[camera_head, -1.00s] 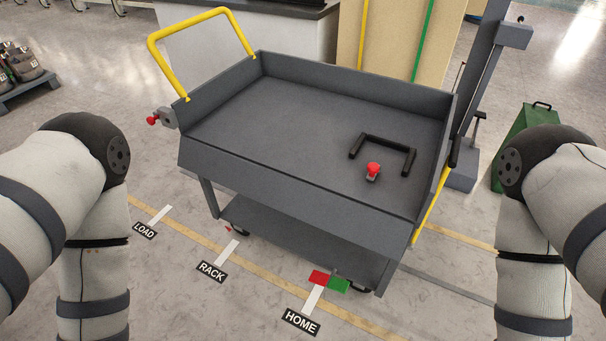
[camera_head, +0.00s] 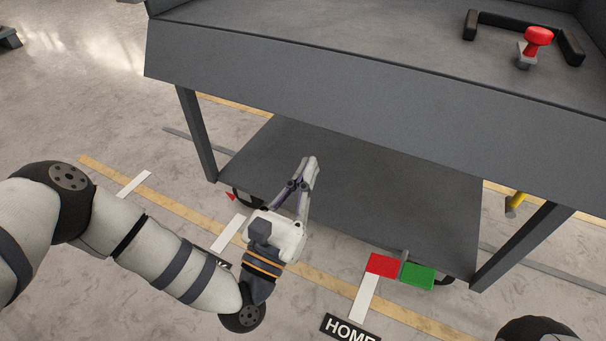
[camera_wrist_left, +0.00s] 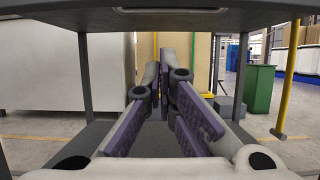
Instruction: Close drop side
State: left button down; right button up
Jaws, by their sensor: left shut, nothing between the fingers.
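The drop side (camera_head: 330,105) is the long grey panel along the near edge of the cart's deck (camera_head: 350,40). It hangs down and slopes outward from the deck edge. My left gripper (camera_head: 311,163) is shut and empty, below the panel and over the lower shelf (camera_head: 400,190), pointing away from me. In the left wrist view, its fingers (camera_wrist_left: 159,70) meet at the tips, between the cart's underside above and the lower shelf below. No contact with the panel is visible. My right gripper is out of view.
Cart legs (camera_head: 196,135) stand on both sides of the opening. Red and green blocks (camera_head: 382,265) are at the shelf's near edge. A green box (camera_wrist_left: 259,92) stands beyond.

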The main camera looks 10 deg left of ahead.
pick_arm(q)
jog(key=b+x, duration=0.2)
jog(key=x, duration=0.5)
jog(key=shift+s+a+r+p, duration=0.25)
jog(key=shift+s+r, duration=0.25)
jog(key=shift+s, duration=0.25)
jog(key=shift+s+a+r+p, duration=0.2)
jog(key=shift+s+r, duration=0.25)
jog(key=shift+s, duration=0.25)
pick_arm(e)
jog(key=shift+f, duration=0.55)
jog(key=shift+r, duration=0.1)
